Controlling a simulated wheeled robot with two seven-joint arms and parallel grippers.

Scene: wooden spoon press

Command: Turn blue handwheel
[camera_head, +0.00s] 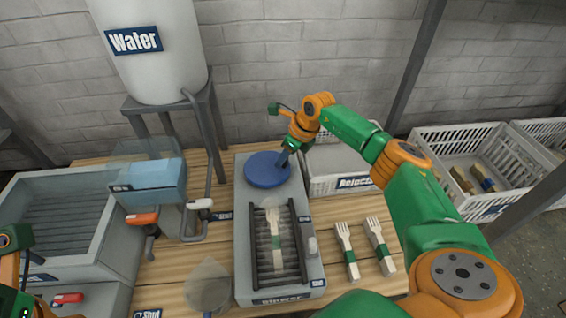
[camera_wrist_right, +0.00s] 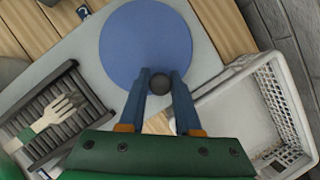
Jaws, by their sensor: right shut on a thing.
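The blue handwheel (camera_head: 267,170) is a flat disc on top of the grey press (camera_head: 243,225), at its far end. It also fills the upper middle of the right wrist view (camera_wrist_right: 146,42). A dark round knob (camera_wrist_right: 160,84) sits at the wheel's near edge in that view. My right gripper (camera_wrist_right: 159,88) has its two blue fingers on either side of the knob and is shut on it. In the head view my right gripper (camera_head: 286,158) is at the wheel's right edge. Only part of my left arm shows at the left edge; its gripper is out of view.
A wooden fork (camera_head: 273,225) lies in the press's ribbed bed. Two more forks (camera_head: 346,250) lie on the table to the right. A Rejects basket (camera_head: 340,170) stands just right of the wheel. A water tank (camera_head: 150,60) and a grey basin (camera_head: 70,225) are at left.

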